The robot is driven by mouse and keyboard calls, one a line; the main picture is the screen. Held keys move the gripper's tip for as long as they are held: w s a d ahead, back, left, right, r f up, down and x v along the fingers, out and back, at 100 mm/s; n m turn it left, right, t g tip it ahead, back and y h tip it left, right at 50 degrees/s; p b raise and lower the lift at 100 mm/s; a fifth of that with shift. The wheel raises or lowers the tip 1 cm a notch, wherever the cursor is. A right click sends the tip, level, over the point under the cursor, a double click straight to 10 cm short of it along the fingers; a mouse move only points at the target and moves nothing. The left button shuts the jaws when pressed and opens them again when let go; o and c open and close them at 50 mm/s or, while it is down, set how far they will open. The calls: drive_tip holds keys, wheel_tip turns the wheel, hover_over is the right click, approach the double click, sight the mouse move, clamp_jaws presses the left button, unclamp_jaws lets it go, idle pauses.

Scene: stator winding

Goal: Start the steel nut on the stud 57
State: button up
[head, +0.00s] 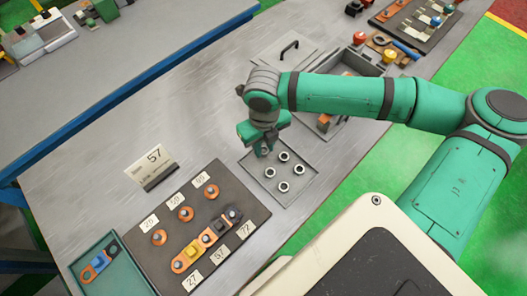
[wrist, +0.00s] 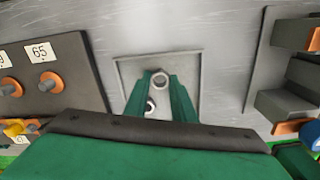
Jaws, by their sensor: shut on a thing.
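My gripper (wrist: 161,80) is shut on a steel nut (wrist: 160,82), which sits between the fingertips in the wrist view. In the head view my gripper (head: 264,153) is over the back left part of the shallow grey tray (head: 248,163). Several steel nuts (head: 284,186) lie in that tray; another nut (wrist: 150,108) shows beside the left finger in the wrist view. I cannot tell how high the held nut is above the tray. The stud 57 (head: 207,238) stands on the dark board, beside the label 57 (head: 219,254).
The dark board (head: 240,194) carries several other studs with orange lugs and number labels. A sign reading 57 (head: 151,165) stands behind it. A green tray (head: 76,273) is at front left. A grey bin (head: 373,69) stands behind my arm. Bare table lies between sign and nut tray.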

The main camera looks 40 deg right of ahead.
wheel_tip(320, 180, up, 8)
drive_tip(key=shift+f, duration=0.25)
idle(0.6)
idle(0.6)
